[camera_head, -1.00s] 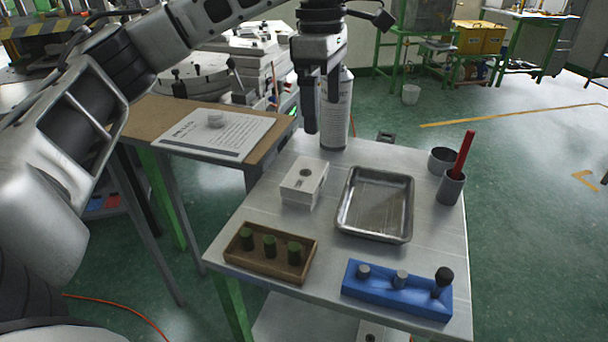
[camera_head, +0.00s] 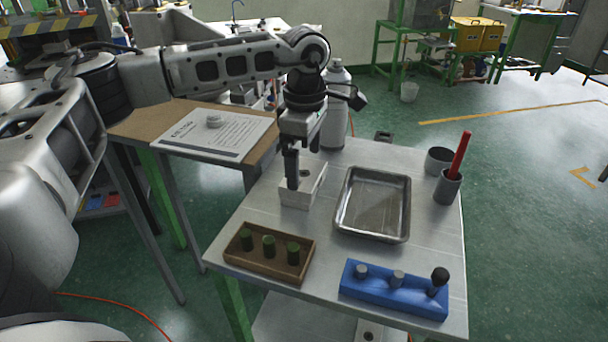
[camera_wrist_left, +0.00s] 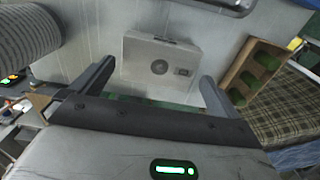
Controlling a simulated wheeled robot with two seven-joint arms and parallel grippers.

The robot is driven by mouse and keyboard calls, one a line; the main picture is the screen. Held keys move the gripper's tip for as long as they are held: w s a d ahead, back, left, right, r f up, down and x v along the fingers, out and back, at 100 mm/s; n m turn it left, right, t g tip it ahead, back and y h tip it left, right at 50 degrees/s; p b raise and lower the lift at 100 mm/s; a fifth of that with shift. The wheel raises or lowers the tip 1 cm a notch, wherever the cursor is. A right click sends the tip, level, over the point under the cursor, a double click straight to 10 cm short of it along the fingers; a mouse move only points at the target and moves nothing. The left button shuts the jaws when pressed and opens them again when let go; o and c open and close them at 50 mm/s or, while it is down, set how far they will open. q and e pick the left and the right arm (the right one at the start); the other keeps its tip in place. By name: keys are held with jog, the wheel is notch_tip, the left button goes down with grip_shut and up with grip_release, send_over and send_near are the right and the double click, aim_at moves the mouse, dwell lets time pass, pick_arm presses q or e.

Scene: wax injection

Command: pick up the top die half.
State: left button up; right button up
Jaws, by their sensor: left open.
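The die (camera_head: 299,195) is a pale box-shaped block on the metal table, left of the tray. In the left wrist view its light top half (camera_wrist_left: 160,64) shows a round dark hole and a small dark label. My left gripper (camera_head: 292,186) is at the die from above, and its fingers hide part of the block in the head view. In the left wrist view the open left gripper (camera_wrist_left: 150,85) has one finger to each side of the die's near end, with gaps between. The seam between the die halves is not clear. My right gripper is not in view.
A metal tray (camera_head: 408,211) lies right of the die. A wooden block with green pegs (camera_head: 250,265) and a blue block (camera_head: 378,299) are at the front. A spray can (camera_head: 334,122) stands behind. Cups, one holding a red-handled tool (camera_head: 461,155), stand at right.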

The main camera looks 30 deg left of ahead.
aim_at(304, 179)
pick_arm(q)
jog(key=shift+f, duration=1.45)
jog(key=c, duration=0.8)
jog(key=shift+r, duration=0.15)
jog(key=shift+c, duration=0.2)
